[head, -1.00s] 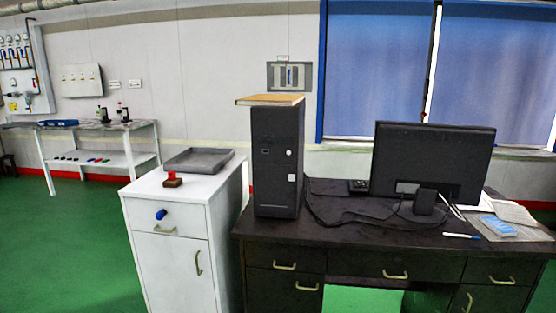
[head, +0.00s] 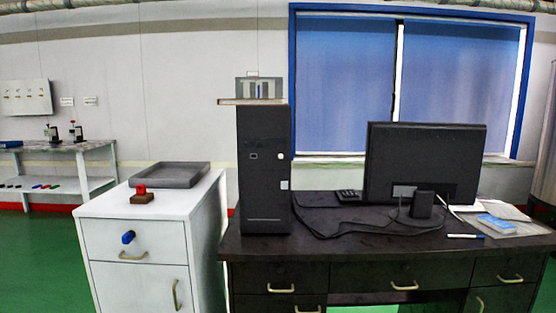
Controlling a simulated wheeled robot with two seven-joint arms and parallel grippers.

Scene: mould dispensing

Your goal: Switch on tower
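The black computer tower (head: 264,190) stands upright on the left end of the dark desk (head: 345,237). Its front faces me and carries a round white button (head: 280,156) at the upper right, a small dark square to the left of it, and a pale rectangle lower down. A flat wooden-edged board (head: 252,101) lies on top of the tower. Neither gripper is in view.
A monitor (head: 425,165) stands on the desk at right, with cables running toward the tower. A blue-and-white pack and papers lie further right. A white cabinet (head: 136,276) left of the desk bears a grey tray (head: 170,175) and a red-topped block (head: 142,194).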

